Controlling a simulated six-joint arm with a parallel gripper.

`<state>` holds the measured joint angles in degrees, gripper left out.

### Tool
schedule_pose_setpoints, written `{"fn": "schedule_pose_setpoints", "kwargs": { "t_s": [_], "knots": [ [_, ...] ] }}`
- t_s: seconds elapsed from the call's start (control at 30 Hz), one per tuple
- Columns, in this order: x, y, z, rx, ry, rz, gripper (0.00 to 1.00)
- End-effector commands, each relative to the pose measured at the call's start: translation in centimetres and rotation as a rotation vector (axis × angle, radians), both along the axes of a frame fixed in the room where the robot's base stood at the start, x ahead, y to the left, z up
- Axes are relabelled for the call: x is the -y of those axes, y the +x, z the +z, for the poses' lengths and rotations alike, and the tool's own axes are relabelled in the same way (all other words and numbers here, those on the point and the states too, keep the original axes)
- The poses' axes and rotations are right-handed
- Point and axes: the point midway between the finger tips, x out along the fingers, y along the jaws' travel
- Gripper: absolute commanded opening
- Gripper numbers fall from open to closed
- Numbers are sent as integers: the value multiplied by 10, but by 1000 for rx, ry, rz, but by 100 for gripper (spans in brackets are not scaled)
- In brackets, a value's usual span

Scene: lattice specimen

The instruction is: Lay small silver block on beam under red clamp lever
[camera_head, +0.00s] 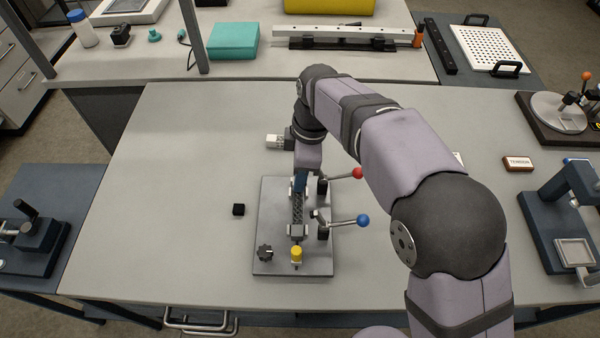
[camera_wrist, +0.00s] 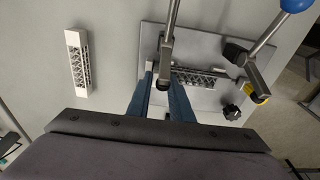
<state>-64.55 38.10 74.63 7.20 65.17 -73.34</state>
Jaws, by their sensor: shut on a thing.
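My gripper (camera_wrist: 161,92) has its blue fingers pointing down at the left end of the lattice beam (camera_wrist: 203,78), on the fixture plate. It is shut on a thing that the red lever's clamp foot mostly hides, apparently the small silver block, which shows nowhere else. The red clamp lever (camera_wrist: 172,22) passes over the space between the fingers. Its red knob (camera_head: 358,173) is right of my gripper (camera_head: 300,183) in the head view. The beam (camera_head: 297,211) runs toward the front of the plate. Whether the held thing touches the beam I cannot tell.
The blue-knobbed clamp lever (camera_head: 350,221) stands close by on the plate (camera_head: 265,205). A yellow-topped post (camera_head: 296,254) and a dark knob (camera_head: 265,252) are at the plate's front. A black cube (camera_head: 238,210) lies left. A pale lattice block (camera_wrist: 77,62) lies beyond the plate.

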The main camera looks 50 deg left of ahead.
Motion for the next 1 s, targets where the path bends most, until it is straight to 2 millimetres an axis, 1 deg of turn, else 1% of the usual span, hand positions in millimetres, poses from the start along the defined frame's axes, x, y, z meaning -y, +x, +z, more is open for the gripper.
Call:
{"fn": "schedule_pose_setpoints", "kwargs": {
  "t_s": [0.63, 0.67, 0.7, 0.73, 0.93, 0.97, 1.0],
  "knots": [
    [0, 0, -5, 0, 0, 0, 0],
    [0, 0, -5, 0, 0, 0, 24],
    [0, 0, -5, 0, 0, 0, 34],
    [0, 0, -5, 0, 0, 0, 41],
    [0, 0, -5, 0, 0, 0, 41],
    [0, 0, -5, 0, 0, 0, 44],
    [0, 0, -5, 0, 0, 0, 53]
  ]
}}
